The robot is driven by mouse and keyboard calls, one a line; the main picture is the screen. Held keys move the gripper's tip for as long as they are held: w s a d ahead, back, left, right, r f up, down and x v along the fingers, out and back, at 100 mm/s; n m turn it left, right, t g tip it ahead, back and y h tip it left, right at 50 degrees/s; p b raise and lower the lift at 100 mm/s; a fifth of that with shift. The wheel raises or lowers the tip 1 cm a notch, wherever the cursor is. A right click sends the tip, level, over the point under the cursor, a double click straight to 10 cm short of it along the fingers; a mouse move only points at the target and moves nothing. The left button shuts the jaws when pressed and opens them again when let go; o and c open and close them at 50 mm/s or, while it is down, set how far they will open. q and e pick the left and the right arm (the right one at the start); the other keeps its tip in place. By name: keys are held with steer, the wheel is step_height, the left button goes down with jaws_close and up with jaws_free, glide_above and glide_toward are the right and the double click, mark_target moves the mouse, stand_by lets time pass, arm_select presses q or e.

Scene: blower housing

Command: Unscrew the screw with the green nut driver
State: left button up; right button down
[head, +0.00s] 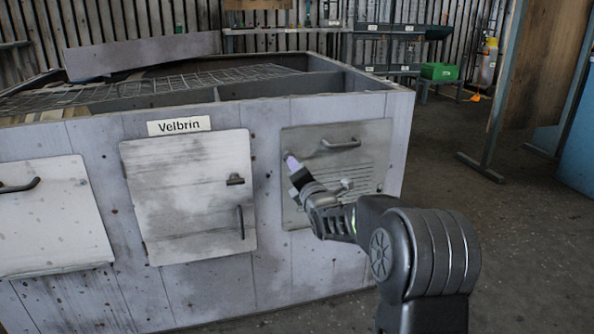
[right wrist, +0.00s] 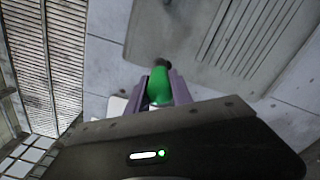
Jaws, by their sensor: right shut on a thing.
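The green nut driver (right wrist: 157,84) is held between the purple fingers of my right gripper (right wrist: 160,92) in the right wrist view. Its dark tip points at the corner area of the grey louvred panel (right wrist: 210,40); I cannot tell whether it touches. The screw cannot be made out. In the head view my right gripper (head: 292,164) is at the upper left part of the louvred panel (head: 362,134), on the front of the housing. The driver is hardly visible there. My left gripper is not in view.
The louvred panel has a handle (head: 341,143). Left of it are a closed door (head: 185,190) under a "Velbrin" label (head: 179,126) and another white panel (head: 50,230). The floor (head: 530,260) at right is open. A wooden board stand (head: 540,60) is beyond it.

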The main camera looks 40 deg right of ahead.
steer(key=shift+s, duration=0.2)
steer(key=shift+v, duration=1.35)
steer(key=shift+w, duration=0.1)
steer(key=shift+p, duration=0.3)
steer(key=p+v, duration=0.3)
steer(key=v, duration=0.7)
steer(key=shift+a, duration=0.1)
